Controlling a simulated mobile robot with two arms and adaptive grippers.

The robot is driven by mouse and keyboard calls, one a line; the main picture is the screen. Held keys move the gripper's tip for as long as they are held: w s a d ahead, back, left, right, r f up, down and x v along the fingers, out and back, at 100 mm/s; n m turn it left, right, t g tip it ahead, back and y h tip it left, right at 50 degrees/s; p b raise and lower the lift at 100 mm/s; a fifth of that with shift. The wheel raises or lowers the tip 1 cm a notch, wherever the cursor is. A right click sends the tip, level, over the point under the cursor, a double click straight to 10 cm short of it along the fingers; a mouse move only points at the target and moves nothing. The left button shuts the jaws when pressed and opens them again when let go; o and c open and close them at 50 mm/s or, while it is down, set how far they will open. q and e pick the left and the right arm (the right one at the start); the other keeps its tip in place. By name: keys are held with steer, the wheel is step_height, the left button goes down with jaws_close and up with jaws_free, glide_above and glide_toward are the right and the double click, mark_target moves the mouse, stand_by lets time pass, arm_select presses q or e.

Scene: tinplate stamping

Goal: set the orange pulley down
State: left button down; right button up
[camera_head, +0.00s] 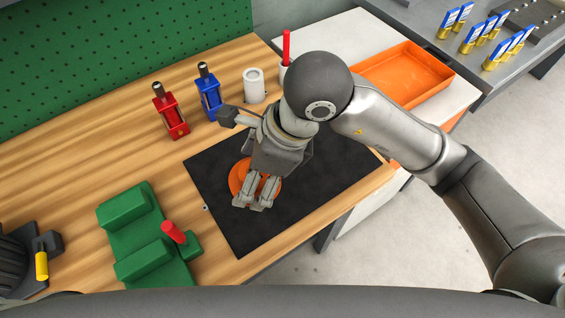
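The orange pulley (238,178) is a round disc at the black mat (225,222), under my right gripper. My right gripper (256,196) points down over it, and its fingers cover the disc's middle. Orange shows to the left of, between and to the right of the fingers. I cannot tell whether the fingers grip the pulley or only stand over it, nor whether the disc touches the mat. My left gripper is not in view.
A red tool (170,112), a blue tool (208,95) and a white cup (254,86) stand behind the mat. A green fixture (140,235) with a red handle is at left. An orange tray (405,75) lies at back right. The mat's front part is clear.

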steer(key=shift+s+a+r+m, duration=0.2)
steer(key=shift+a+m, duration=0.4)
steer(key=shift+w, duration=0.15)
steer(key=w+d+f+p, duration=0.1)
steer(key=w+d+f, duration=0.1)
steer(key=w+f, duration=0.1)
steer(key=w+d+f+p, duration=0.1)
steer(key=w+d+f, duration=0.1)
steer(key=w, duration=0.3)
steer(key=w+d+f+p, duration=0.1)
steer(key=w+d+f, duration=0.1)
steer(key=w+f, duration=0.1)
steer(key=shift+w+f+p, duration=0.4)
steer(key=shift+f, duration=0.25)
steer(key=f, duration=0.1)
steer(key=f+p, duration=0.1)
steer(key=shift+w+f, duration=0.2)
steer(key=shift+f, duration=0.2)
steer(key=shift+f+p, duration=0.3)
steer(key=shift+f+t, duration=0.1)
steer(key=shift+t, duration=0.2)
